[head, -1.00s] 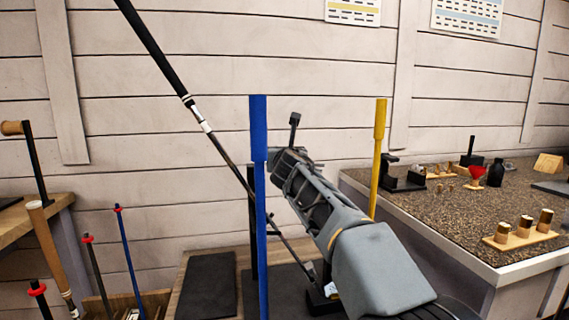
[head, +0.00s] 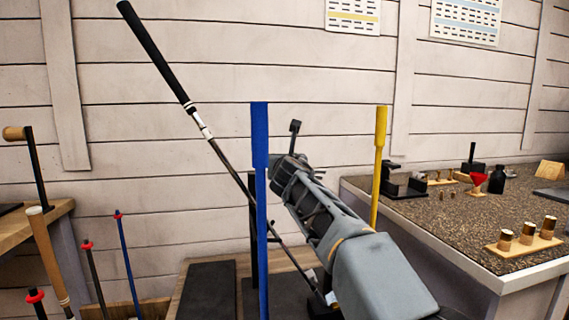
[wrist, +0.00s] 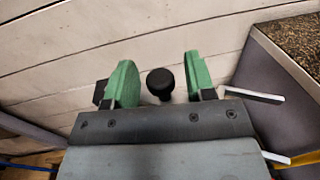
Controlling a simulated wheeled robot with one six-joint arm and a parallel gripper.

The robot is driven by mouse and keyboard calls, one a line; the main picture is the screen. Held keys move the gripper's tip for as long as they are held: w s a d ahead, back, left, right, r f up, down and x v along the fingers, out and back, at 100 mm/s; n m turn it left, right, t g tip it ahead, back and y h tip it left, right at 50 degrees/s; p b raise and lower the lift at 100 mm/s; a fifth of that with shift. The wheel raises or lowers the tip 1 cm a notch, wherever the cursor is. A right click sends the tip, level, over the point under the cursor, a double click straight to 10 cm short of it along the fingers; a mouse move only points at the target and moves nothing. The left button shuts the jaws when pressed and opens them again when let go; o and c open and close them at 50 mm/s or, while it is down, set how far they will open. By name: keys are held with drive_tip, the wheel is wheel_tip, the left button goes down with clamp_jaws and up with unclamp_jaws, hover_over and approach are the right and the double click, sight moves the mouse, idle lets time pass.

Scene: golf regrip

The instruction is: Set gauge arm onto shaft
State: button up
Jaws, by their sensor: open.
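A club shaft with a black grip (head: 155,50) and a pale band below it leans diagonally in the head view. Its lower part runs behind the blue post and toward my arm. My gripper (wrist: 158,82) is open, with its green fingers apart. A black round knob (wrist: 160,83) shows between the fingers, with gaps on both sides. In the head view a black knob on a stem (head: 295,127) rises by my gripper's end. I cannot tell whether either knob belongs to the gauge arm. My arm hides the lower middle of the head view.
A blue post (head: 260,135) and a yellow post (head: 380,140) stand on either side of my arm. The right bench (head: 450,220) carries a black holder (head: 400,183), a bottle and small parts. Red-collared shafts stand at lower left.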

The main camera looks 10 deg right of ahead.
drive_tip(key=s+a, duration=0.2)
drive_tip(key=s, duration=1.1)
drive_tip(key=shift+s, duration=0.35)
drive_tip(key=shift+o, duration=0.2)
